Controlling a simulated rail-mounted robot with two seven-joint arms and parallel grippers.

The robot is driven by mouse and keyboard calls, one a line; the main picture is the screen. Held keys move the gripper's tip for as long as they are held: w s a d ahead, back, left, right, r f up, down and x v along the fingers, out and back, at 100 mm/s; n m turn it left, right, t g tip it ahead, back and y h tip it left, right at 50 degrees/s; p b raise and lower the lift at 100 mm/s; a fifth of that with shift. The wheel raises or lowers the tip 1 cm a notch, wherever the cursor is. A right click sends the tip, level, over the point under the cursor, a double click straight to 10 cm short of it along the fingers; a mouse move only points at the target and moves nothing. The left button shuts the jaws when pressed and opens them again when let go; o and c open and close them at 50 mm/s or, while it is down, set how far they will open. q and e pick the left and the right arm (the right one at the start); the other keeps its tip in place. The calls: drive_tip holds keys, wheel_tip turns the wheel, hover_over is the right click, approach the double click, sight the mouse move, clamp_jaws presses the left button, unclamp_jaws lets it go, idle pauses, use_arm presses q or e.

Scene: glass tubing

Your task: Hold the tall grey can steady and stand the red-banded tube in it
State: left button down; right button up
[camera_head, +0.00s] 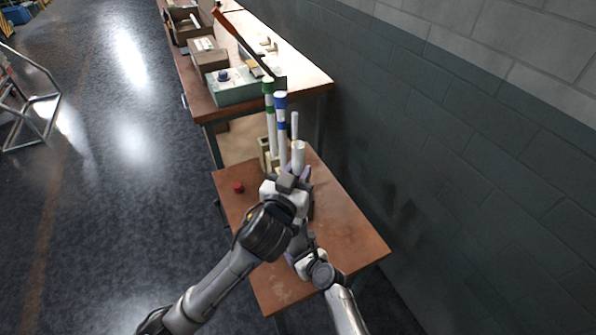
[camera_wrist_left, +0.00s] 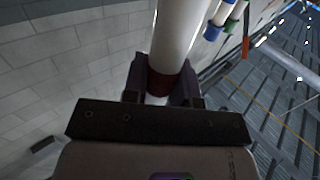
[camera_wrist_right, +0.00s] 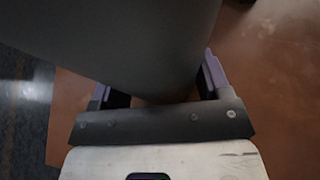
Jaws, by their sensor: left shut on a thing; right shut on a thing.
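The white red-banded tube (camera_head: 298,156) stands about upright above the small table. My left gripper (camera_head: 299,174) is shut on it. In the left wrist view the dark red band (camera_wrist_left: 160,84) sits between the fingers of my left gripper (camera_wrist_left: 165,92). The tall grey can (camera_wrist_right: 130,40) fills the top of the right wrist view. My right gripper (camera_wrist_right: 160,92) is shut on it, a finger on each side. In the head view my left arm hides most of the can, and I cannot tell whether the tube's lower end is inside it.
Behind, a green-banded tube (camera_head: 270,116), a blue-banded tube (camera_head: 281,128) and a thinner white tube (camera_head: 294,124) stand close together by a beige holder (camera_head: 264,150). A small red object (camera_head: 238,187) lies at the left. The table's right side (camera_head: 345,235) is clear.

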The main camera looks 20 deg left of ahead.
use_arm(q)
drive_tip(key=shift+f, duration=0.9)
idle(0.5)
drive_tip(key=c, duration=0.8)
unclamp_jaws()
drive_tip(key=shift+m+h, duration=0.3)
drive_tip(key=shift+h, duration=0.2)
drive_tip(key=shift+s+d+r, duration=0.1)
drive_tip(key=shift+s+r, duration=0.5)
drive_tip(key=shift+r, duration=4.5)
drive_tip(key=shift+s+d+r, duration=0.1)
drive_tip(key=shift+s+r, duration=0.45)
drive_tip(key=shift+r, duration=4.55)
drive_tip(key=shift+s+d+r, duration=0.1)
drive_tip(key=shift+s+r, duration=0.5)
drive_tip(key=shift+r, duration=4.5)
